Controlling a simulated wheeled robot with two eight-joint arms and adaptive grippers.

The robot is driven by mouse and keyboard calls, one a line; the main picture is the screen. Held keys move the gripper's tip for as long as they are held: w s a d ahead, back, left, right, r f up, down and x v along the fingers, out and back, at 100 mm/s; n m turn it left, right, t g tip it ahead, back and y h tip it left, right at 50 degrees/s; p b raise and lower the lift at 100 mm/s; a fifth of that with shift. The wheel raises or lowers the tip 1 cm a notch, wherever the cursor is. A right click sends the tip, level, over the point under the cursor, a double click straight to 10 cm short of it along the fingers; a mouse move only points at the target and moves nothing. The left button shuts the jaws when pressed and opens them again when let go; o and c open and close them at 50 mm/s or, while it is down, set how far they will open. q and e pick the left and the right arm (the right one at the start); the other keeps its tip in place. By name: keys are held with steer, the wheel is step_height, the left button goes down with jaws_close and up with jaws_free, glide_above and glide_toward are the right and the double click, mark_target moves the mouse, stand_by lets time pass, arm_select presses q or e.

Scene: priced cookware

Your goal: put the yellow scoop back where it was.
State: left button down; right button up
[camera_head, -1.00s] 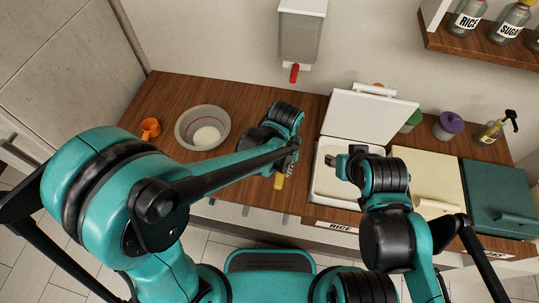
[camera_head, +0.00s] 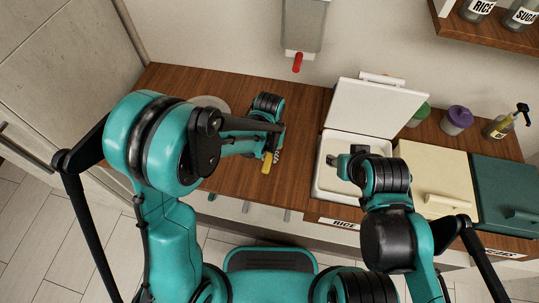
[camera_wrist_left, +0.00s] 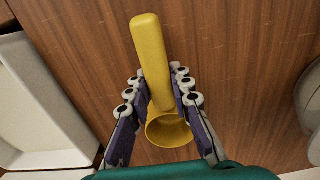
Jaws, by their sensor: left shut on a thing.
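The yellow scoop (camera_head: 267,166) is held by my left gripper (camera_head: 274,152) over the wooden counter, left of the open rice bin. In the left wrist view the scoop (camera_wrist_left: 152,60) lies between the two fingers of the left gripper (camera_wrist_left: 156,84). Its handle points away and its round cup sits near the palm. My right gripper (camera_head: 346,160) is over the open rice bin (camera_head: 322,190); its fingers are too small to judge.
The white bin lid (camera_head: 375,108) stands raised. A cream bin (camera_head: 430,170) and a dark green bin (camera_head: 505,195) are to the right. A pale bowl (camera_head: 211,102) is mostly hidden behind my left arm.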

arm_select(q)
steer(key=shift+f, duration=0.15)
steer(key=c, duration=1.3)
jaws_free()
steer(key=shift+c, duration=0.2)
steer(key=shift+r, duration=0.35)
step_height(320, 180, up, 12)
steer(key=p, duration=0.4)
